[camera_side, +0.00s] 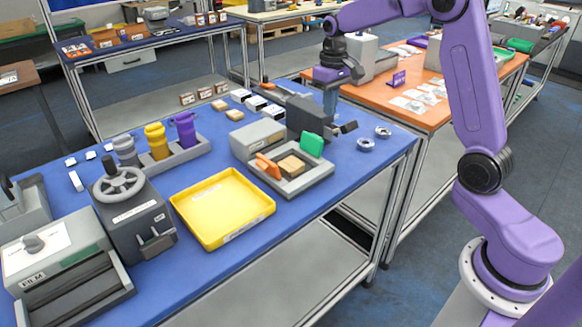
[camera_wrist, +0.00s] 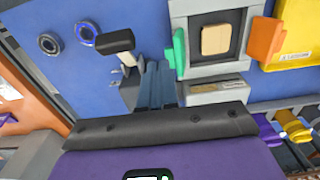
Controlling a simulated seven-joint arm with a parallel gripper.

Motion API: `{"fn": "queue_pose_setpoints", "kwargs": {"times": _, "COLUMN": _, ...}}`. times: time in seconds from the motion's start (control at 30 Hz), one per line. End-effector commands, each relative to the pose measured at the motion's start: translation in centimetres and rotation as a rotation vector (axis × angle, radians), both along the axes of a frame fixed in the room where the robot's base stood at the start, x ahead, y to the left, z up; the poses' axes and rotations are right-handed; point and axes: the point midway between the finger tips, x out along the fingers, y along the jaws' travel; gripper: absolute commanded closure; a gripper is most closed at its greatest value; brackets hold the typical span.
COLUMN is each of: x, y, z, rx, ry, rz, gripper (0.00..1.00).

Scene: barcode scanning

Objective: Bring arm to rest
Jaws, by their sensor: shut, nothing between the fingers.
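My gripper (camera_side: 330,108) points down above the right part of the blue table (camera_side: 330,190), close by a dark grey device (camera_side: 307,118). Its bluish fingers are together with nothing between them. In the wrist view my gripper (camera_wrist: 155,72) also shows shut and empty, with blue table surface around the fingertips. The purple arm arches up from its base at the right and over to the gripper. I cannot tell the exact height of the fingertips above the table.
A grey fixture (camera_side: 318,178) holds a tan block (camera_side: 290,165) between green and orange jaws. A yellow tray (camera_side: 222,238) lies to its left. Two small rings (camera_side: 365,144) lie near the right table edge. An orange table (camera_side: 440,110) stands behind.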

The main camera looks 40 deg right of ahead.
Motion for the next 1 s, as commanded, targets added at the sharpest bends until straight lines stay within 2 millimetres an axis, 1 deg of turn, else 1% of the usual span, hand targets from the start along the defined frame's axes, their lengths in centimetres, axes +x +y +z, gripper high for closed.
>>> {"fn": "queue_pose_setpoints", "kwargs": {"times": 0.23, "x": 0.0, "y": 0.0, "z": 0.0, "rx": 0.0, "ry": 0.001, "rz": 0.001, "gripper": 1.0}}
{"fn": "queue_pose_setpoints", "kwargs": {"times": 0.3, "x": -0.1, "y": 0.3, "z": 0.1, "rx": 0.0, "ry": 0.0, "rz": 0.008, "gripper": 1.0}}
{"fn": "queue_pose_setpoints", "kwargs": {"times": 0.37, "x": -0.5, "y": 0.9, "z": 0.1, "rx": 0.0, "ry": 0.0, "rz": 0.026, "gripper": 1.0}}
{"fn": "queue_pose_setpoints", "kwargs": {"times": 0.47, "x": -1.7, "y": 2.9, "z": 0.4, "rx": 0.0, "ry": -0.001, "rz": 0.082, "gripper": 1.0}}
{"fn": "queue_pose_setpoints", "kwargs": {"times": 0.57, "x": -3.7, "y": 5.7, "z": 0.8, "rx": 0.001, "ry": -0.005, "rz": 0.167, "gripper": 1.0}}
{"fn": "queue_pose_setpoints", "kwargs": {"times": 0.6, "x": -4.7, "y": 6.8, "z": 0.9, "rx": 0.001, "ry": -0.006, "rz": 0.204, "gripper": 1.0}}
{"fn": "queue_pose_setpoints", "kwargs": {"times": 0.67, "x": -6.3, "y": 8.3, "z": 1.0, "rx": 0.001, "ry": -0.008, "rz": 0.259, "gripper": 1.0}}
{"fn": "queue_pose_setpoints", "kwargs": {"times": 0.7, "x": -7.4, "y": 9.3, "z": 1.1, "rx": 0.002, "ry": -0.008, "rz": 0.295, "gripper": 1.0}}
{"fn": "queue_pose_setpoints", "kwargs": {"times": 0.83, "x": -11.2, "y": 11.9, "z": 1.2, "rx": 0.003, "ry": -0.011, "rz": 0.412, "gripper": 1.0}}
{"fn": "queue_pose_setpoints", "kwargs": {"times": 0.97, "x": -15.3, "y": 13.7, "z": 1.1, "rx": 0.005, "ry": -0.015, "rz": 0.529, "gripper": 1.0}}
{"fn": "queue_pose_setpoints", "kwargs": {"times": 1.0, "x": -16.7, "y": 14.2, "z": 1.1, "rx": 0.005, "ry": -0.015, "rz": 0.566, "gripper": 1.0}}
